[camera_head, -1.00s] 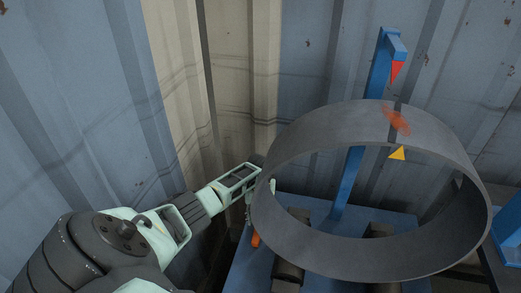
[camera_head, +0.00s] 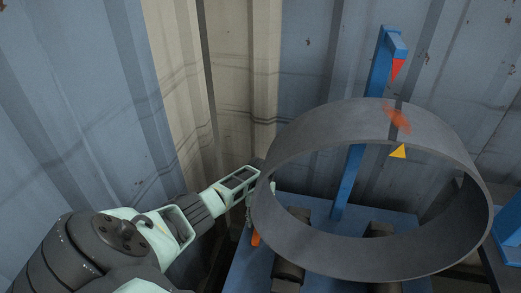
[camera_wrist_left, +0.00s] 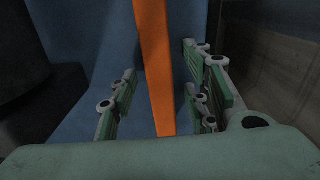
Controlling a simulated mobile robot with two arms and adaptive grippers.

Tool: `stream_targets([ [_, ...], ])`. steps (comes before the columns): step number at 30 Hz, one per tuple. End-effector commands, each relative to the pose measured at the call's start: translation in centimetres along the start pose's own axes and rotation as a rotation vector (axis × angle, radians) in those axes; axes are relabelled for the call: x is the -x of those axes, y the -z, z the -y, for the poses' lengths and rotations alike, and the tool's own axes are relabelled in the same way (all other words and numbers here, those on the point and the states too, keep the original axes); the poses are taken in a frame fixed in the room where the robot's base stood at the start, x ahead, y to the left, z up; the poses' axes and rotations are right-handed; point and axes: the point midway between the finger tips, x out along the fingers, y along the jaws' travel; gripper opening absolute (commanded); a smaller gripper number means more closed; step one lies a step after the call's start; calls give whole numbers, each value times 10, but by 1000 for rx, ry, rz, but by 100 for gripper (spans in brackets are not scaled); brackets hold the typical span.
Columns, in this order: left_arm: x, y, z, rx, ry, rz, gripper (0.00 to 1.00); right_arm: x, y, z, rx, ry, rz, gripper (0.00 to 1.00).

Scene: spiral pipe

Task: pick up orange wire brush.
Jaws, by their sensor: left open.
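The orange wire brush (camera_wrist_left: 158,70) shows in the left wrist view as a long orange handle running between the two fingers of my left gripper (camera_wrist_left: 162,100). The gripper is open, with a gap on each side of the handle. In the head view only a small orange end of the brush (camera_head: 256,239) shows, low beside the pipe ring. There my left gripper (camera_head: 249,205) is at the ring's left edge, its fingertips partly hidden. The brush's bristles are not visible. My right gripper is not in view.
A large grey pipe ring (camera_head: 270,215) stands over dark rollers (camera_head: 291,262) on a blue base (camera_head: 245,270), close to my left gripper. A blue post (camera_head: 380,70) with a red pointer rises behind it. Corrugated walls (camera_head: 90,90) close in at left and back.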

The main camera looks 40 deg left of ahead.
Motion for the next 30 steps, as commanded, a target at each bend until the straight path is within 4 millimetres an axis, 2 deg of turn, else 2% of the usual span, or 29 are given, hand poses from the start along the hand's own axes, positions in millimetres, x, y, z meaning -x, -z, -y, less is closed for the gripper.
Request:
stream_targets([
  [5, 0, 0, 0, 0, 0, 0, 42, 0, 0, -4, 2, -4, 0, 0],
  [19, 0, 0, 0, 0, 1, -1, 1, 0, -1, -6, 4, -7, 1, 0],
  [30, 2, 1, 0, 0, 1, -2, 0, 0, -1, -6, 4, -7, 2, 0],
])
